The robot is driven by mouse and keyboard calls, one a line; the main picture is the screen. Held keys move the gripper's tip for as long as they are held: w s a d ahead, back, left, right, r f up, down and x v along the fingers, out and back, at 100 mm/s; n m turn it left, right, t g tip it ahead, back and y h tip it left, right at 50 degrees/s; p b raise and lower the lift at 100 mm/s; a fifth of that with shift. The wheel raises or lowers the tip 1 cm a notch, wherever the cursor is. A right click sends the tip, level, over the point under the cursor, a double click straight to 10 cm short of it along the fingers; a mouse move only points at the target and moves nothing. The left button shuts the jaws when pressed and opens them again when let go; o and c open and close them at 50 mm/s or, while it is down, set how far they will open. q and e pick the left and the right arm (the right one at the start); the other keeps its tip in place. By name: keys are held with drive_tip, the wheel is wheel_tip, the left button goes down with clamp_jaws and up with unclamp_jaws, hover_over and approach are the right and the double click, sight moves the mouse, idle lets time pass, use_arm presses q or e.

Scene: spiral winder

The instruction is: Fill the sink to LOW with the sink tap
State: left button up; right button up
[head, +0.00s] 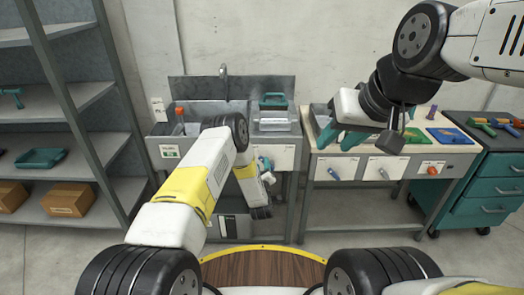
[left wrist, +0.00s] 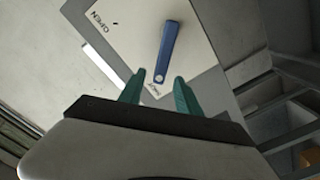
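The grey metal sink (head: 236,84) stands at the back wall, with a thin curved tap spout (head: 223,71) above its basin. The water level inside is hidden by my left arm and the sink's front. In the left wrist view, a blue lever (left wrist: 168,50) sits on a white panel (left wrist: 130,30) marked OPEN at one corner; a second word near the lever's lower end is too small to read. My left gripper (left wrist: 158,92) is open, its teal fingers just short of the lever's lower end, with nothing between them. My right gripper (head: 340,136) looks open and empty over the right bench.
A clear tub with a teal handle (head: 273,118) stands at the sink's right. The bench (head: 340,160) at right has more levers on its front. A shelf rack (head: 70,90) is at left, a teal drawer cabinet (head: 490,185) at far right.

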sight(262, 160)
use_arm(q)
drive_tip(key=shift+w, duration=2.25)
clamp_jaws()
